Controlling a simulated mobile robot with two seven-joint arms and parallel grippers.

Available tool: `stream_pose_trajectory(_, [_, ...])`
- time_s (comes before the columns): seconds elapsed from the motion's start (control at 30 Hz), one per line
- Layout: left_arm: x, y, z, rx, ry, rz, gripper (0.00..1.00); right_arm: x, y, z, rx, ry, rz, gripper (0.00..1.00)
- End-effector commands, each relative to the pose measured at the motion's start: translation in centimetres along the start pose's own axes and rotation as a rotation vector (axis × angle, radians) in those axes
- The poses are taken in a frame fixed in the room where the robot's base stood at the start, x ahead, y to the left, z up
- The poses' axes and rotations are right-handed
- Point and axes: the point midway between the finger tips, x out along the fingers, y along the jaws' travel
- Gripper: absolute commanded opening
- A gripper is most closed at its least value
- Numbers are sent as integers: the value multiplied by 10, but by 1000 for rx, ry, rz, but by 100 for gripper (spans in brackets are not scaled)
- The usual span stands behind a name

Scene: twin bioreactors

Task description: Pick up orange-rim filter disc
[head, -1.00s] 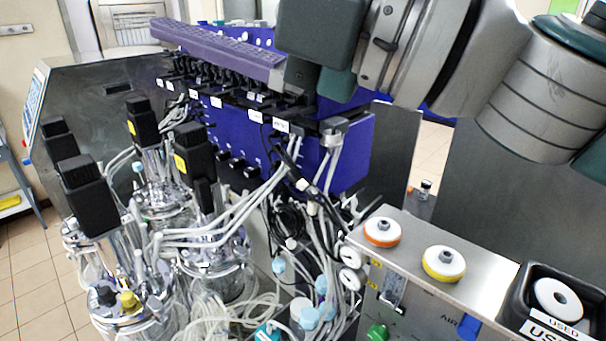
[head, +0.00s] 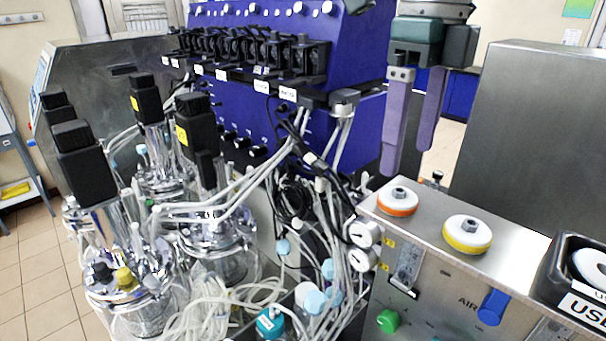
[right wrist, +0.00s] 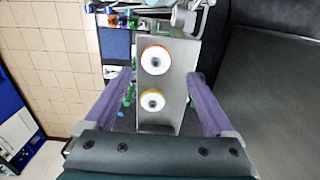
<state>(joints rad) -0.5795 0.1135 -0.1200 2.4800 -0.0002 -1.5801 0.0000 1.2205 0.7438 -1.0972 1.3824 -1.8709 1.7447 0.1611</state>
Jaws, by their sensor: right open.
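The orange-rim filter disc (head: 398,201) is white with a grey centre fitting and lies flat on the steel ledge near its left end. It also shows in the right wrist view (right wrist: 156,60), the farther of two discs. My right gripper (head: 407,162) is open and empty, with its two purple fingers pointing down, above and behind the disc and apart from it. In the right wrist view the fingers (right wrist: 160,75) stand wide on either side of the ledge. My left gripper is not in view.
A yellow-rim disc (head: 467,234) lies close to the right of the orange one. A black bin labelled USED (head: 563,272) holds a white disc at the ledge's right end. Tubing and glass reactors (head: 215,240) crowd the left. A blue rack (head: 300,60) stands behind.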

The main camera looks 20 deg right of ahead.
Motion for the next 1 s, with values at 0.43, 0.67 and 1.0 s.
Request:
stream_pose_trajectory(0.43, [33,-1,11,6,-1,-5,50,58,7,3,-2,-2,2,89])
stream_pose_trajectory(0.67, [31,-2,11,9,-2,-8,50,56,7,3,-2,-3,2,88])
stream_pose_trajectory(1.0, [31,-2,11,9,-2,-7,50,56,7,3,-2,-3,2,50])
